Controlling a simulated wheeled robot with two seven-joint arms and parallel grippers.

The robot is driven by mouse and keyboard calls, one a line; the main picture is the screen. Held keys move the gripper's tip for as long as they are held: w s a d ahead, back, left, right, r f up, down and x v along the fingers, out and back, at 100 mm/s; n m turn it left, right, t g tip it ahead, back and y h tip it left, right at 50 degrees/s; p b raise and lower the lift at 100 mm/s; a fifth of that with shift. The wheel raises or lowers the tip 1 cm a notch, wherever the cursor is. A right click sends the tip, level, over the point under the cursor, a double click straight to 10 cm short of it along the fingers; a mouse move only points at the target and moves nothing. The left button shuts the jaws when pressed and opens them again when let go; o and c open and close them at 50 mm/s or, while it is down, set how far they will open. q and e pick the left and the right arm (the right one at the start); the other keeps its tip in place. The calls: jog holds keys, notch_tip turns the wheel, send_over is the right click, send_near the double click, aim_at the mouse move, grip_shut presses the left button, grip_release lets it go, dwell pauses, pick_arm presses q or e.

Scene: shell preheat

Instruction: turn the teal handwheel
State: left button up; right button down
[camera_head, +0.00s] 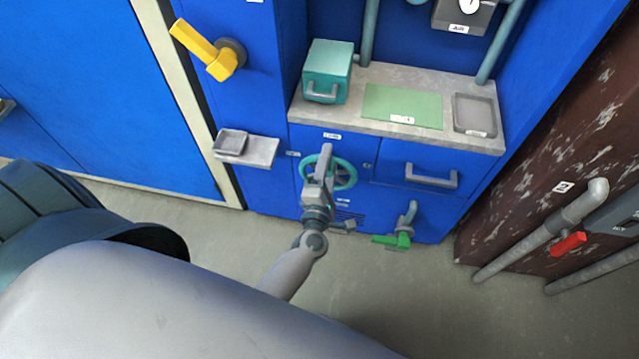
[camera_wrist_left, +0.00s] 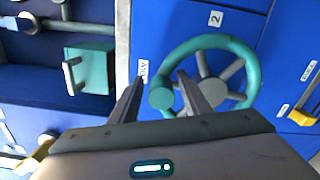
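The teal handwheel (camera_head: 354,176) is on the front of the blue cabinet, below the counter, partly hidden by my left gripper (camera_head: 325,152) in the head view. In the left wrist view the teal handwheel (camera_wrist_left: 252,72) shows spokes, a grey hub and a round teal knob (camera_wrist_left: 162,95) at its rim. My left gripper (camera_wrist_left: 160,78) is open, its two fingers apart. The knob appears between the fingers, the right finger overlapping the wheel. I cannot tell whether either finger touches it. My right gripper is in neither view.
A teal box (camera_head: 328,72), green mat (camera_head: 402,105) and grey tray (camera_head: 474,114) are on the counter above. A drawer handle (camera_head: 432,178) and green valve (camera_head: 397,240) lie right of the wheel. A grey shelf (camera_head: 262,152) and yellow lever (camera_head: 207,50) are left.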

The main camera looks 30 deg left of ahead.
pick_arm(q)
jog(key=b+v, duration=0.2)
jog(key=v, duration=1.3)
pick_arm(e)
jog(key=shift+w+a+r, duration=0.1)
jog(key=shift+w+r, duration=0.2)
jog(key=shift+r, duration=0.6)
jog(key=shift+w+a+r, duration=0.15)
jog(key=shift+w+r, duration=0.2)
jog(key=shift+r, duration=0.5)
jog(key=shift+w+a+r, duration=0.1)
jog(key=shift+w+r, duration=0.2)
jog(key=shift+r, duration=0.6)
pick_arm(q)
jog(key=shift+c, duration=0.6)
